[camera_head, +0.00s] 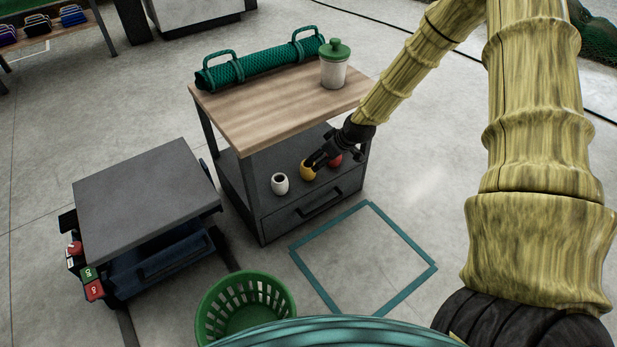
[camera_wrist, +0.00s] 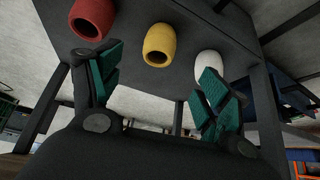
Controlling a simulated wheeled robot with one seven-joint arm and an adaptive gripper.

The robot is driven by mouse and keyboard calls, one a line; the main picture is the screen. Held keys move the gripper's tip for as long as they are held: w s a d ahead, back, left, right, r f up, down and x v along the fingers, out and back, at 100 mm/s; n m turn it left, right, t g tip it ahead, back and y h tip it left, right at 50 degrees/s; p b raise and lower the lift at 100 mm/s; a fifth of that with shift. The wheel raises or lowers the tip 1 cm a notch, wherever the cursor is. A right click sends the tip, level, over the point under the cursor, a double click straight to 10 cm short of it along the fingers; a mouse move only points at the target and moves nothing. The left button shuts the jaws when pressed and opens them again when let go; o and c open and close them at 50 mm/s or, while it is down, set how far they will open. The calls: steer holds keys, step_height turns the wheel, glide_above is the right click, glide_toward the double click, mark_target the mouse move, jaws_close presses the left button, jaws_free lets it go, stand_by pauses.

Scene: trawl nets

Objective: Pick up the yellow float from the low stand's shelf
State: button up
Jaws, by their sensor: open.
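The yellow float (camera_head: 307,172) stands on the low stand's shelf (camera_head: 262,187), between a white float (camera_head: 280,184) and a red float (camera_head: 335,161). My gripper (camera_head: 313,161) is at the shelf under the wooden top, beside the yellow float and partly in front of it. In the wrist view, the yellow float (camera_wrist: 160,42) shows beyond the gap between the two open green-padded fingers (camera_wrist: 155,72). The red float (camera_wrist: 92,18) is beyond the left finger and the white float (camera_wrist: 209,64) is behind the right finger. Nothing is between the fingers.
The stand's wooden top (camera_head: 270,105) overhangs the shelf and carries a green net roll (camera_head: 262,64) and a lidded jar (camera_head: 334,66). A grey cart (camera_head: 145,190) stands left. A green basket (camera_head: 245,303) and a teal floor square (camera_head: 330,211) lie in front.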

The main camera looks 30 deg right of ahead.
mark_target(311, 165)
steer(key=b+x, duration=0.2)
steer(key=x, duration=0.3)
steer(key=shift+w+d+f, duration=0.1)
steer(key=shift+b+x, duration=2.1)
steer(key=shift+x, duration=0.75)
steer(key=shift+w+r, duration=0.2)
steer(key=c, duration=1.1)
